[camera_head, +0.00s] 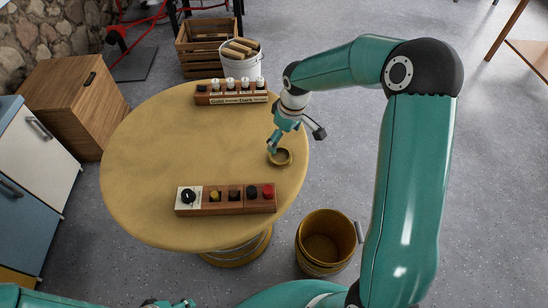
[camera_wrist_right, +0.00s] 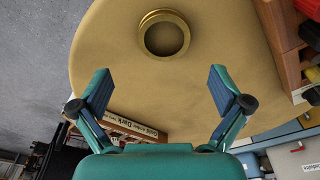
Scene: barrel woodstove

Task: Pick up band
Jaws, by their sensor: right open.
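The band is a short brass-yellow ring (camera_head: 281,163) lying flat on the right side of the round table. It also shows whole at the top of the right wrist view (camera_wrist_right: 163,14), beyond the fingertips. My right gripper (camera_head: 272,146) is just above and beside the band in the head view.
The round yellow table (camera_head: 150,150) holds a wooden block with several labelled pieces (camera_head: 232,97) at the back and another with knobs (camera_head: 225,207) in front. A brass bucket (camera_head: 327,240) stands on the floor at right. The table's middle is clear.

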